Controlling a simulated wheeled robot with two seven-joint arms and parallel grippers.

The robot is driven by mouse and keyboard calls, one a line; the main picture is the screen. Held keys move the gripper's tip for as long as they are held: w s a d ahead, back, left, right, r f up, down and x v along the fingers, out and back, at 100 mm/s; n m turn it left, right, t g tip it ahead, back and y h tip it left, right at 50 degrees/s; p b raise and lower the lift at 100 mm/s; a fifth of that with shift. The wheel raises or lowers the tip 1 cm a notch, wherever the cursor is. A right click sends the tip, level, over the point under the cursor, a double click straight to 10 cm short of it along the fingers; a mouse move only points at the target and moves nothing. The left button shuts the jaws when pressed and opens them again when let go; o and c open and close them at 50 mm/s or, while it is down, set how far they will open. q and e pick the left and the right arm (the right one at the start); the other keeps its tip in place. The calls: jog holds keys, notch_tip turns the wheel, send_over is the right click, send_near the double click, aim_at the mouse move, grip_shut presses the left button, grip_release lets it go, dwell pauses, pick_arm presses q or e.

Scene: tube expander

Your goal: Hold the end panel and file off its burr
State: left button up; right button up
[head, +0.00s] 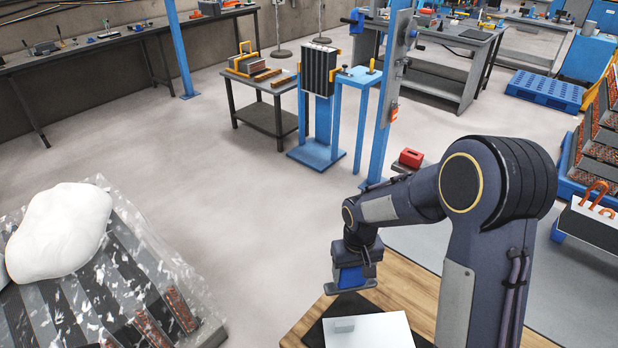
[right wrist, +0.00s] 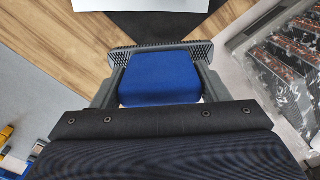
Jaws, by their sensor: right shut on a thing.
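My right gripper (head: 351,272) hangs over the near wooden table in the head view. It is shut on a blue block (right wrist: 160,78), which sits between its two fingers in the right wrist view. A wide grey plate with a fine ridged edge (right wrist: 203,49) shows beyond the block, so this looks like the file with a blue grip. A white flat panel (head: 385,330) lies at the bottom edge of the head view, partly cut off. My left gripper is out of view.
The wooden table (head: 408,287) bears a dark mat (head: 314,334) under the panel. At left, a wrapped pallet (head: 145,255) carries a white bag (head: 60,232). A blue stand (head: 318,150) and dark cart (head: 262,115) stand farther back. The floor between is clear.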

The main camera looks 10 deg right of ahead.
notch_tip(320, 180, up, 5)
jog(key=shift+f+p, duration=0.2)
jog(key=shift+p, duration=0.5)
notch_tip(320, 180, down, 7)
jog(key=b, duration=0.3)
